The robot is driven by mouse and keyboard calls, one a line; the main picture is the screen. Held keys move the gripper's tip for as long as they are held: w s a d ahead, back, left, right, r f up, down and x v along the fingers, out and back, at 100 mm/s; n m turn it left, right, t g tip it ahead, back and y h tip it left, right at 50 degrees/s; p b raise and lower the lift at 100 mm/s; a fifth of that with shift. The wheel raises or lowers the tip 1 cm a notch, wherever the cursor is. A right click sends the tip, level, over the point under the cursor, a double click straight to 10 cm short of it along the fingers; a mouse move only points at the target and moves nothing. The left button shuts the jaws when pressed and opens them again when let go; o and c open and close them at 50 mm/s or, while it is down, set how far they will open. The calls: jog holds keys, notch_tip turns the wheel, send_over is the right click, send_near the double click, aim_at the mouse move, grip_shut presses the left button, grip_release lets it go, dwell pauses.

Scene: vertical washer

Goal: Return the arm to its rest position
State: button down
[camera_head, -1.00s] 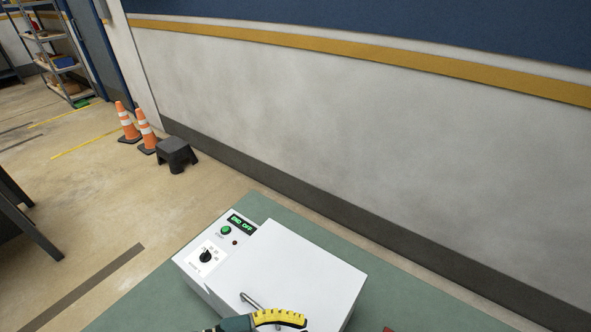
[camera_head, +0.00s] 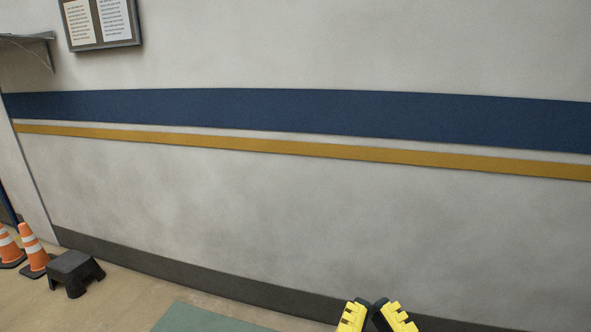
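My gripper (camera_head: 375,312) shows at the bottom edge, right of the middle. Its two yellow-padded fingertips point upward with dark parts between them. The rest of the gripper and the arm are cut off below, so I cannot tell how far apart the fingers are. No object shows at the fingertips. The white washer is out of view.
A pale wall with a blue band (camera_head: 300,115) and a yellow stripe (camera_head: 300,148) fills most of the view. A black step stool (camera_head: 75,270) and two orange cones (camera_head: 33,252) stand on the floor at the left. A notice board (camera_head: 101,22) hangs at upper left.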

notch_tip(320, 180, up, 31)
jog(key=p, duration=2.7)
jog(key=shift+f+p, duration=0.2)
jog(key=shift+p, duration=0.2)
